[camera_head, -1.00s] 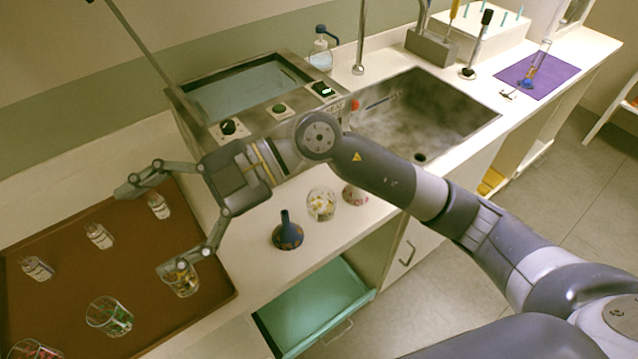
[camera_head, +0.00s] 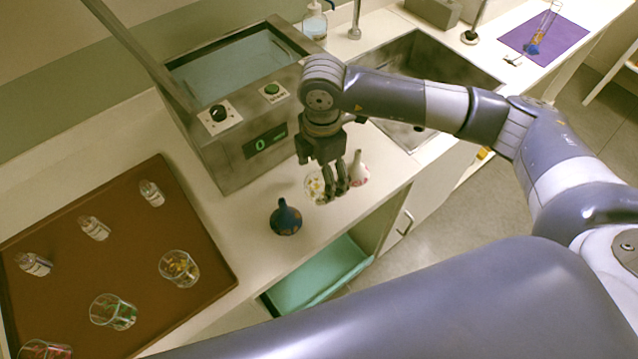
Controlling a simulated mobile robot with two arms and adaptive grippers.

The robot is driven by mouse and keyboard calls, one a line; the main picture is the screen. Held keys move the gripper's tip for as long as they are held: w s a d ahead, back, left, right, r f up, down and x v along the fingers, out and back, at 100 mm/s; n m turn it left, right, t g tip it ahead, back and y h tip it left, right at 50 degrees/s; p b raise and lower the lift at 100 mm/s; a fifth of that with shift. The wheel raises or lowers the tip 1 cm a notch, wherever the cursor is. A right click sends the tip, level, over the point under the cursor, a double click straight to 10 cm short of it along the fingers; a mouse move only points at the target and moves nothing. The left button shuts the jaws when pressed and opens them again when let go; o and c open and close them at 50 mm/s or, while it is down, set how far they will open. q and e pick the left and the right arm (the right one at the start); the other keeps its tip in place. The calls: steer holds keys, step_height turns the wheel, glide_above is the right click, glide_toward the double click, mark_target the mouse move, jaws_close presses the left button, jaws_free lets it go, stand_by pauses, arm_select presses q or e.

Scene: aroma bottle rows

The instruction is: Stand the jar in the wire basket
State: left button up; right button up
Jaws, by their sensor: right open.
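My right gripper (camera_head: 337,188) points down over the counter, its fingers apart with a narrow gap. It overlaps a clear glass jar with pale yellow-white bits (camera_head: 314,187); whether the fingers touch it I cannot tell. A white flask with a pink-patterned base (camera_head: 359,172) stands just right of the fingers. More glass jars stand on the brown tray: one with amber bits (camera_head: 179,268), one with green and red bits (camera_head: 113,312) and one at the bottom edge (camera_head: 45,350). I cannot make out a wire basket. My left gripper is not in view.
A dark blue funnel-necked flask (camera_head: 286,217) stands on the counter left of the gripper.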

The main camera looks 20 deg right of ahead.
mark_target(319, 185)
steer(key=f+p, duration=0.1)
steer(key=f, duration=0.1)
steer(key=f+p, duration=0.1)
steer(key=f, duration=0.1)
steer(key=shift+w+a, duration=0.15)
steer(key=shift+a, duration=0.05)
steer(key=shift+f, duration=0.8)
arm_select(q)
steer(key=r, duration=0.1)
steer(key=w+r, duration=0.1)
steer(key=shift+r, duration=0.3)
arm_select(e)
steer(key=c, duration=1.3)
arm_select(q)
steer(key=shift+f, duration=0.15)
arm_select(e)
steer(key=shift+r, duration=0.2)
